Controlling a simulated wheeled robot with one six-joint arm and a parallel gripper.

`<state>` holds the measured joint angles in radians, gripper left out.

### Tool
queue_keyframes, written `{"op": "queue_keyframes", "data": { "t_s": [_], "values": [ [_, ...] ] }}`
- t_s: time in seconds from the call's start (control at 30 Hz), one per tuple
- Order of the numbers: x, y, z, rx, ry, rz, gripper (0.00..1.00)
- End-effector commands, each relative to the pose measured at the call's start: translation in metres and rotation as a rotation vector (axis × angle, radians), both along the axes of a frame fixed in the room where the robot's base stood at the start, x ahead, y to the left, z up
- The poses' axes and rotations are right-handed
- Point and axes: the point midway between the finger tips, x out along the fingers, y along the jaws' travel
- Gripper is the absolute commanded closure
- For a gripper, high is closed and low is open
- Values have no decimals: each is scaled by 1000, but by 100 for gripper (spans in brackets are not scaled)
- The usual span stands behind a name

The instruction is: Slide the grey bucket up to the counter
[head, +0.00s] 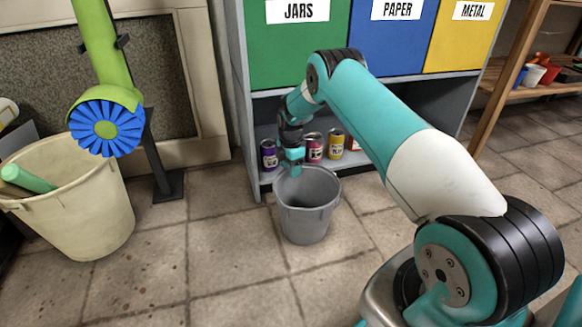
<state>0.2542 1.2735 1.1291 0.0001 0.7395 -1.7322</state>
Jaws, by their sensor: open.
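The grey bucket (308,215) stands upright on the tiled floor, just in front of the shelf unit that forms the counter (241,95). Its back rim overlaps the unit's lower edge in the head view, so I cannot tell whether they touch. My gripper (290,168) points down at the bucket's back left rim. It is open, and its fingertips are small and partly merged with the rim. I cannot tell whether they touch the bucket.
The unit has green, blue and yellow bins labelled JARS, PAPER and METAL. Below are a purple can (269,155), a red can (313,147) and a yellow can (336,143). A cream bin (95,215) stands left. Floor between the bin and bucket is clear.

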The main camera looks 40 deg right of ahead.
Motion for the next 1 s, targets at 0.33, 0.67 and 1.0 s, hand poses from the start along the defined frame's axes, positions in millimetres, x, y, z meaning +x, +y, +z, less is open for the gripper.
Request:
{"op": "queue_keyframes", "data": {
  "t_s": [0.33, 0.67, 1.0],
  "values": [
    [1, -1, 75, 0, -3, -1, 49],
    [0, -1, 147, 0, -1, -1, 49],
    [0, -1, 172, 0, 1, -1, 49]
  ]
}}
